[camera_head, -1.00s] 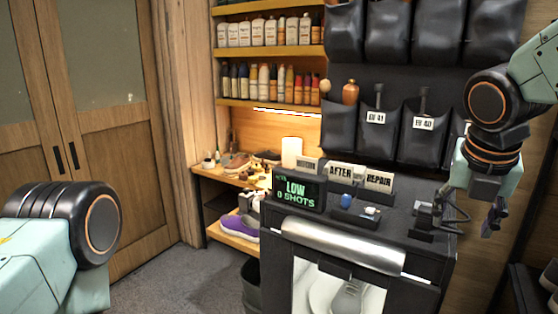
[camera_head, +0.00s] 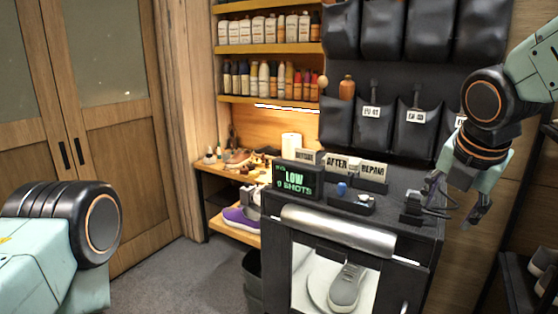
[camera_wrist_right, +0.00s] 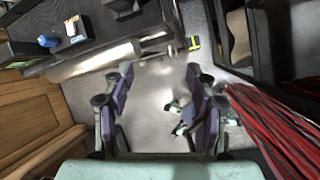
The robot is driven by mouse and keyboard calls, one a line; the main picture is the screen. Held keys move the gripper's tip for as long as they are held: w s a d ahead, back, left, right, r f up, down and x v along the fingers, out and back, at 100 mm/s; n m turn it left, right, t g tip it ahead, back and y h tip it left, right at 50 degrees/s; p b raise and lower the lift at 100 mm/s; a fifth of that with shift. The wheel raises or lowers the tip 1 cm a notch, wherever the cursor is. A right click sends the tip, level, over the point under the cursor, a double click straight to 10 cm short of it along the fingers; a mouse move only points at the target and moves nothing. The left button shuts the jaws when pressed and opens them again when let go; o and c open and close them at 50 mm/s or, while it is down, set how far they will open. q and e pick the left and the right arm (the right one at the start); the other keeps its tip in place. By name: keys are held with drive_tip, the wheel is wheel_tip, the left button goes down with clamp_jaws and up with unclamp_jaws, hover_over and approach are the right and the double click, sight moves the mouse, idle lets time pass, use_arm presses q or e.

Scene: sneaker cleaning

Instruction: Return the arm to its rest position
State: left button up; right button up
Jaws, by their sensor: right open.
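My right arm (camera_head: 490,97) comes in from the upper right of the head view and hangs bent down beside the black cabinet. Its gripper (camera_head: 478,212) is in the air at the cabinet's right, apart from it. In the right wrist view the two fingers (camera_wrist_right: 160,82) are spread apart with nothing between them, above the grey floor. Only a dark and pale-green part of my left arm (camera_head: 60,240) shows at the lower left; its gripper is out of view.
The black cabinet (camera_head: 265,245) has a silver roll front, a display reading "LOW 0 SHOTS" (camera_head: 297,182) and a grey sneaker (camera_head: 345,287) inside. A shoe rack (camera_head: 540,262) stands at the right edge. Red strands (camera_wrist_right: 275,130) lie right of the fingers. Grey floor (camera_head: 180,280) is open at left.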

drive_tip(key=a+f+m+t+y+b, duration=0.1)
drive_tip(key=a+f+m+b, duration=0.3)
drive_tip(key=f+m, duration=0.8)
drive_tip(key=a+f+m+t+y+b, duration=0.1)
drive_tip(key=a+f+m+y+b, duration=0.3)
drive_tip(key=f+m, duration=0.85)
drive_tip(key=s+d+f+m+g+h+b, duration=0.1)
drive_tip(key=s+f+g+b, duration=0.2)
drive_tip(key=s+f+b, duration=0.5)
drive_tip(key=s+d+f+m+g+h+b, duration=0.1)
drive_tip(key=s+f+g+b, duration=0.3)
drive_tip(key=s+f, duration=2)
wheel_tip(320, 180, down, 9)
drive_tip(key=h+b, duration=0.1)
drive_tip(key=b, duration=0.3)
drive_tip(key=shift+s, duration=0.25)
drive_tip(key=shift+w+f, duration=0.1)
drive_tip(key=shift+w, duration=0.05)
